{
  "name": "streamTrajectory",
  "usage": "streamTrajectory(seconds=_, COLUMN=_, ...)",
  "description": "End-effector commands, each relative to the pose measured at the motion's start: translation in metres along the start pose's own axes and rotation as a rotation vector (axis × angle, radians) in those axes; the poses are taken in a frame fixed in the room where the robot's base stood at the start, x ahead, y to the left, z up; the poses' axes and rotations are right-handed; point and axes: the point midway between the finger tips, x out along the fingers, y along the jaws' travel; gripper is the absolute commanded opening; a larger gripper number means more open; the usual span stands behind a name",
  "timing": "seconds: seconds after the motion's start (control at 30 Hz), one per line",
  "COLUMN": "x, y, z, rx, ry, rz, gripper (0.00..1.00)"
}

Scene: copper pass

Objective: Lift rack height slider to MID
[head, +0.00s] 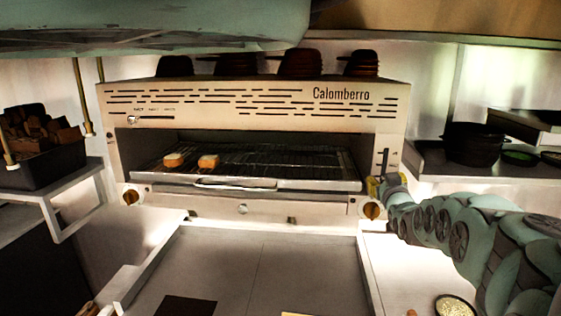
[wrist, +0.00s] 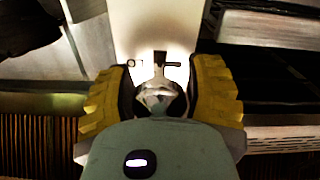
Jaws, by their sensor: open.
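The steel grill marked Calomberro (head: 250,102) stands at the back in the head view. Its rack height slider's dark upright slot (head: 385,160) is on the right front post, just above my gripper (head: 377,187). The gripper's yellow fingers are at the post, and the lower part of the slot is hidden behind them. In the wrist view my gripper (wrist: 160,92) is open, one yellow finger on each side. The dark slot end (wrist: 160,57) shows between and just beyond the fingers, with small marks beside it. I cannot tell whether the fingers touch the slider knob.
The wire rack (head: 285,160) holds two toast pieces (head: 208,161). A knob (head: 371,210) sits just below my gripper. A black pot (head: 474,143) stands on the right shelf. The counter (head: 255,262) in front is mostly clear.

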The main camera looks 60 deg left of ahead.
Motion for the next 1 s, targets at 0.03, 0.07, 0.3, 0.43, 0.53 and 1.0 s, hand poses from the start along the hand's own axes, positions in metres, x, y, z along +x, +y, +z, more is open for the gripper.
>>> streamTrajectory(seconds=0.03, x=0.0001, y=-0.0008, z=-0.0002, rx=0.000, ry=0.000, rz=-0.001, gripper=0.47)
streamTrajectory(seconds=0.07, x=0.0001, y=-0.0007, z=-0.0002, rx=0.000, ry=0.000, rz=-0.001, gripper=0.44)
streamTrajectory(seconds=0.3, x=0.0001, y=-0.0002, z=-0.0002, rx=0.000, ry=0.000, rz=0.000, gripper=0.19)
streamTrajectory(seconds=0.43, x=0.0001, y=-0.0001, z=-0.0002, rx=0.000, ry=0.000, rz=0.000, gripper=0.05)
streamTrajectory(seconds=0.53, x=0.0000, y=0.0000, z=-0.0001, rx=0.000, ry=0.000, rz=0.000, gripper=0.00)
streamTrajectory(seconds=1.0, x=0.0000, y=0.0002, z=-0.0008, rx=-0.001, ry=0.002, rz=0.000, gripper=0.00)
